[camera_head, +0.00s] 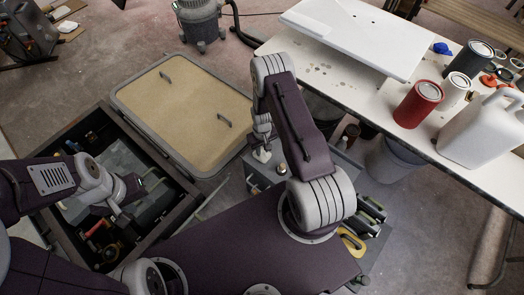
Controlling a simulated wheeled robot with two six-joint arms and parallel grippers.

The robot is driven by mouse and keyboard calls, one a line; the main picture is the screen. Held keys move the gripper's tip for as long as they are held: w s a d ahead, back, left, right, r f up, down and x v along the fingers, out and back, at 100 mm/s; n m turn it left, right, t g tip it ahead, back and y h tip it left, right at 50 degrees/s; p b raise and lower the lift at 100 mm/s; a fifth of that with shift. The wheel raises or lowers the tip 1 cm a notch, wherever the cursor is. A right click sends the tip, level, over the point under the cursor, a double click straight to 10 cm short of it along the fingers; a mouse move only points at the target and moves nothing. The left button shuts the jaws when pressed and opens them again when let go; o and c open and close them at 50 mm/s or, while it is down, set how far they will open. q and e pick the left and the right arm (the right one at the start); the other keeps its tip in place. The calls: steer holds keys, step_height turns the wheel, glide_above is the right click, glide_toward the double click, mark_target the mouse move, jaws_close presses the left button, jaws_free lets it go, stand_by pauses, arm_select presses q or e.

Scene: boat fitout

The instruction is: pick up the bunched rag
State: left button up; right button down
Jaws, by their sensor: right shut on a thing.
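A small crumpled blue thing (441,47), which looks like the bunched rag, lies on the white worktop at the upper right, behind the cans. My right gripper (262,148) points down over a grey surface left of the worktop, well away from the blue thing. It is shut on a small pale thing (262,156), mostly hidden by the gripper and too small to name. My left gripper (143,188) is low over the dark open-topped box (172,226) at the left. Its fingertips are too unclear to tell open from shut.
A red can (418,104), a grey can (467,60) and a white jug (482,128) crowd the worktop's right. A white panel (355,35) covers its back left. A tan framed panel (180,110) lies left of my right arm. A grey vacuum (200,22) stands behind.

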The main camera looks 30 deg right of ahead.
mark_target(262, 149)
step_height(262, 149, up, 4)
steer(key=shift+f+p, duration=0.25)
steer(key=shift+p, duration=0.1)
steer(key=s+d+r+p, duration=0.1)
steer(key=s+d+r, duration=0.2)
steer(key=s+r, duration=0.3)
steer(key=s, duration=0.5)
steer(key=shift+s+r+p, duration=0.15)
steer(key=shift+r+p, duration=0.2)
steer(key=shift+p, duration=0.05)
steer(key=shift+d, duration=0.1)
steer(key=c, duration=2.1)
jaws_free()
jaws_close()
steer(key=w+a+r+p, duration=0.3)
steer(key=a+r+p, duration=0.5)
steer(key=a+r, duration=0.2)
steer(key=shift+r, duration=0.15)
